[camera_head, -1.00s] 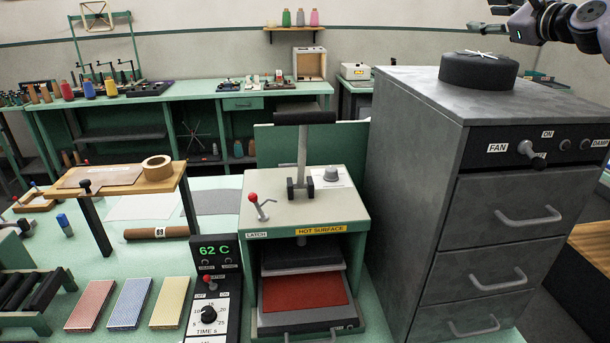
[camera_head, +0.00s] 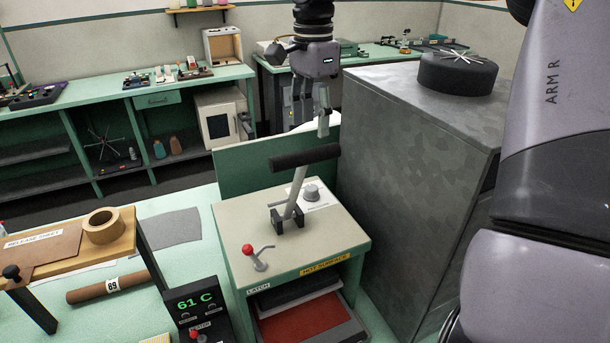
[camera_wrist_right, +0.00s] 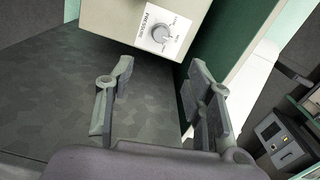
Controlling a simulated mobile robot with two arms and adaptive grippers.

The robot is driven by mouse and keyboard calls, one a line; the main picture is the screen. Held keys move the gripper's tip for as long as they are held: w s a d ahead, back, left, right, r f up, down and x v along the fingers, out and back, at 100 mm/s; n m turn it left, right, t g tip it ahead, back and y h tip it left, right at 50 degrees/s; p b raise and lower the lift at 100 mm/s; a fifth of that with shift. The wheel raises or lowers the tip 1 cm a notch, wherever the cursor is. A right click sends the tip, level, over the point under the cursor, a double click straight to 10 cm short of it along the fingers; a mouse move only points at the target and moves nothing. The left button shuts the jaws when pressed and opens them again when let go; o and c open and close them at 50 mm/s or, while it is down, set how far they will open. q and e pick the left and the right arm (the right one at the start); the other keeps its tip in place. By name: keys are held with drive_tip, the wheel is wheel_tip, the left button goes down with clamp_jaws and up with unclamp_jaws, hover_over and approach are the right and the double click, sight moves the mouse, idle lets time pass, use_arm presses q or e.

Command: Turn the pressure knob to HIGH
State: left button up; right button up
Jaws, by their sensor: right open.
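The grey round pressure knob (camera_head: 311,191) sits on a white plate on the top of the press (camera_head: 240,222), behind the lever with the black handle (camera_head: 306,156). In the right wrist view the knob (camera_wrist_right: 160,36) is beside the printed word PRESSURE; its pointer setting is too small to tell. My right gripper (camera_head: 308,118) is above and behind the press, apart from the knob. In the wrist view its open, empty fingers (camera_wrist_right: 158,88) have the knob ahead, roughly between them. My left gripper is not in view.
The tall grey cabinet (camera_head: 400,150) stands close on the right, with a black round base (camera_head: 457,73) on top. A green panel (camera_head: 260,160) is behind the press. The red-knobbed latch (camera_head: 248,250) and a HOT SURFACE label (camera_head: 325,266) are at the press's front.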

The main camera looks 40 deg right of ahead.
drive_tip(key=p, duration=0.2)
hover_over(312, 187)
wheel_tip(312, 187, down, 6)
wheel_tip(312, 187, down, 6)
drive_tip(key=shift+a+f+p, duration=0.15)
drive_tip(key=shift+f+p, duration=0.05)
drive_tip(key=shift+p, duration=0.6)
wheel_tip(312, 187, down, 2)
drive_tip(key=shift+f, duration=0.1)
drive_tip(key=shift+f+p, duration=0.35)
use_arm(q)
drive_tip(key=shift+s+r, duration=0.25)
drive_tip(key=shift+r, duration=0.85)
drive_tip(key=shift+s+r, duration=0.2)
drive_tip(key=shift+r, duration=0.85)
use_arm(e)
clamp_jaws()
